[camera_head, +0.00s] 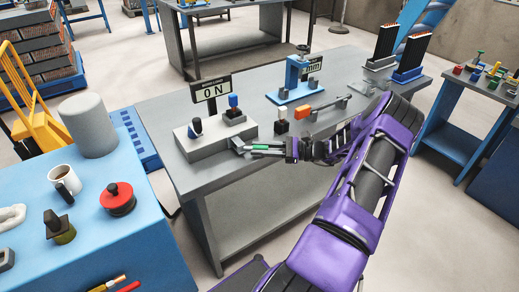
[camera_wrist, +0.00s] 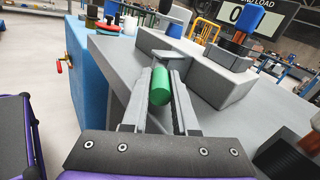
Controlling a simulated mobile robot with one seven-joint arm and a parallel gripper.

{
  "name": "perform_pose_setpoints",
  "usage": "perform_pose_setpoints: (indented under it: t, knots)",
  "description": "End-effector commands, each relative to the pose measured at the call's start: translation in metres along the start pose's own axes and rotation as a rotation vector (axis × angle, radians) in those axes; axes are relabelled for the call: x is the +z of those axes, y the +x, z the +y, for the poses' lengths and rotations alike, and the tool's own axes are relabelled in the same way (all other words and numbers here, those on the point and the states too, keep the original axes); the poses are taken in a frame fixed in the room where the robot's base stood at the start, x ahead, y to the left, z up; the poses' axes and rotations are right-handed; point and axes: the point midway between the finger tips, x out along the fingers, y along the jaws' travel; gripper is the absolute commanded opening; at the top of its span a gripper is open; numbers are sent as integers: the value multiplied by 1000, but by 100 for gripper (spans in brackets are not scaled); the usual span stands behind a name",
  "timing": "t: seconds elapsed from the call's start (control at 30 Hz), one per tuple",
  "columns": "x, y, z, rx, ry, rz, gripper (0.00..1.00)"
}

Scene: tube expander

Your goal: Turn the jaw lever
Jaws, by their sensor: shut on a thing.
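My gripper (camera_head: 247,148) is at the front right corner of a pale grey box (camera_head: 207,142) on the grey workbench. A green cylinder (camera_wrist: 160,86) lies lengthwise between its two fingers (camera_wrist: 166,75) in the wrist view, and the fingers are shut on it. The green also shows as a small strip in the head view (camera_head: 266,147). The cylinder may be the jaw lever's handle; I cannot tell whether it joins the box. A flat grey piece (camera_wrist: 168,57) shows beyond the fingertips.
A blue table (camera_head: 85,225) with a mug stands left.

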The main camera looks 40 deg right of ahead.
Motion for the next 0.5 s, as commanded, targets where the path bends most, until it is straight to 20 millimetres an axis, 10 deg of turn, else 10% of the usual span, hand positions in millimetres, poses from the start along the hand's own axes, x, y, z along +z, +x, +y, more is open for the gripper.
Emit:
perform_pose_setpoints:
  t: [0.47, 0.5]
  knots:
    - [0, 0, 0, 5, 0, -1, 0]
    - [0, 0, 0, 5, 0, -1, 32]
